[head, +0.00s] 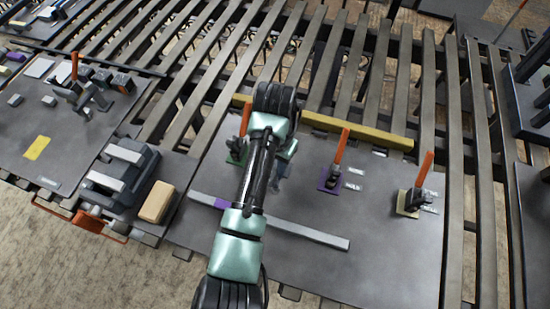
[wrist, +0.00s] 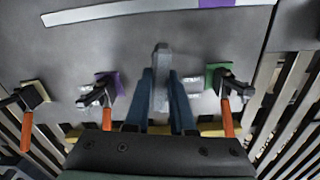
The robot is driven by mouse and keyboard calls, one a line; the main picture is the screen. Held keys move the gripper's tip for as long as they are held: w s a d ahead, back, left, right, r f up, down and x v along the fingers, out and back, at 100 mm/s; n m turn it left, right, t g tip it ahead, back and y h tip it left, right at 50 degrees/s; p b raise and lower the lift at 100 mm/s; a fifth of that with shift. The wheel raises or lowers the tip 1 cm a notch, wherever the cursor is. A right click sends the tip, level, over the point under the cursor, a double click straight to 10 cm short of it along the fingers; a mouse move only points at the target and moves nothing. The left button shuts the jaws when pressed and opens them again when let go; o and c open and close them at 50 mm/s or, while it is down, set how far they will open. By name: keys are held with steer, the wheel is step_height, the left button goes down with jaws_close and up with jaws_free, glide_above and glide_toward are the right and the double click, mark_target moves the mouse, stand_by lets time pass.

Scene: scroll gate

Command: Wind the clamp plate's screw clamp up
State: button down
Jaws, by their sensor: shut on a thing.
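The clamp plate (head: 300,265) is a dark grey plate on the slatted bed. A light grey bar-like piece (wrist: 161,62), apparently the screw clamp, stands on it between the green-based and purple-based clamps. My gripper (wrist: 162,82) points down at the plate, its two dark blue fingers closed on either side of that grey piece. In the head view my arm hides most of the grip and the piece. How far the screw is wound cannot be told.
Orange-handled clamps stand close by on green (wrist: 216,76), purple (head: 328,180) and yellow (head: 408,204) bases. A yellow bar (head: 365,133) runs behind them. A grey strip with a purple mark (head: 310,234) lies in front. A tan block (head: 156,202) sits left.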

steer(key=n+p, duration=0.3)
steer(key=n, duration=0.2)
steer(key=shift+d+r+n, duration=0.1)
steer(key=shift+r+n, duration=0.05)
steer(key=shift+n, duration=0.15)
steer(key=n+p, duration=0.3)
steer(key=n, duration=0.3)
steer(key=n+p, duration=0.1)
steer(key=n, duration=0.5)
steer(key=shift+n, duration=0.3)
steer(key=n, duration=0.2)
steer(key=n+p, duration=0.1)
steer(key=n, duration=0.2)
steer(key=shift+s+f, duration=0.1)
steer(key=shift+f, duration=0.1)
steer(key=shift+n, duration=0.4)
steer(key=c, duration=0.8)
jaws_free()
steer(key=shift+o, duration=0.2)
steer(key=shift+r, duration=0.15)
